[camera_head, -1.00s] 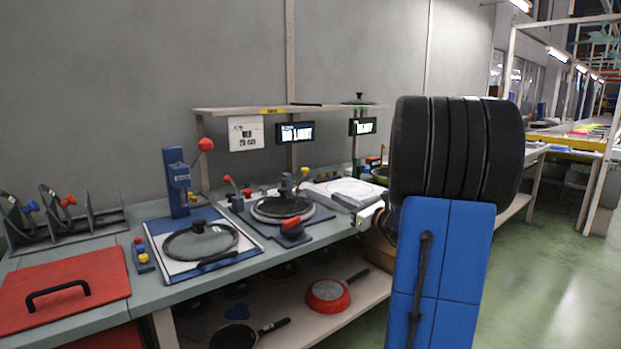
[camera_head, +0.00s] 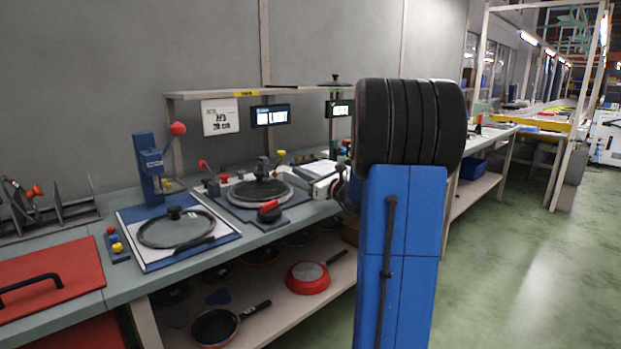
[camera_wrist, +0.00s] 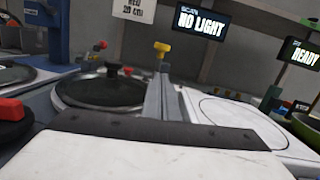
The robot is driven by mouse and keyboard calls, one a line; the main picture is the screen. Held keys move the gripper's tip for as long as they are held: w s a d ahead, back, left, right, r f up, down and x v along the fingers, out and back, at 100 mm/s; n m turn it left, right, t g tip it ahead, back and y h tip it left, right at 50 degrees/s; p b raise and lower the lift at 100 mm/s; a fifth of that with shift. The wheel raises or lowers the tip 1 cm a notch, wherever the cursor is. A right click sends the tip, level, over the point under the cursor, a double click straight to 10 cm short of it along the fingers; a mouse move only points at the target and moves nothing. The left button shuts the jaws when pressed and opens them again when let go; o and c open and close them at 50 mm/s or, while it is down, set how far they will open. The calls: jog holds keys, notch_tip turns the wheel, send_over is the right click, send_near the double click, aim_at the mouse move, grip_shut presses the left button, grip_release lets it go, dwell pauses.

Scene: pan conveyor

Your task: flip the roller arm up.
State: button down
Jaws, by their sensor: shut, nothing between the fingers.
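The roller arm station, with a dark round lid on a turntable (camera_head: 259,193), stands on the bench in the head view. A yellow knob (camera_head: 281,155), apparently the roller arm's handle, rises behind the lid. In the wrist view the yellow knob (camera_wrist: 162,48) is upright just beyond my fingertips, and the lid (camera_wrist: 100,91) lies to the left. My gripper (camera_wrist: 163,68) is shut and empty, its grey fingers pointing toward the knob. I cannot tell whether they touch it. The roller arm's lower part is hidden behind the fingers.
A red handle (camera_head: 268,207) sits at the station's front edge. A blue press (camera_head: 149,168) and another lid (camera_head: 176,229) stand left. A white panel (camera_wrist: 230,118) lies right of my fingers.

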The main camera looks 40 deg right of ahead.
jog(key=shift+w+a+r, duration=0.2)
jog(key=shift+w+r, duration=0.65)
jog(key=shift+w, duration=0.3)
jog(key=shift+w+a+r, duration=0.15)
jog(key=shift+w+r, duration=0.7)
jog(key=shift+w, duration=0.3)
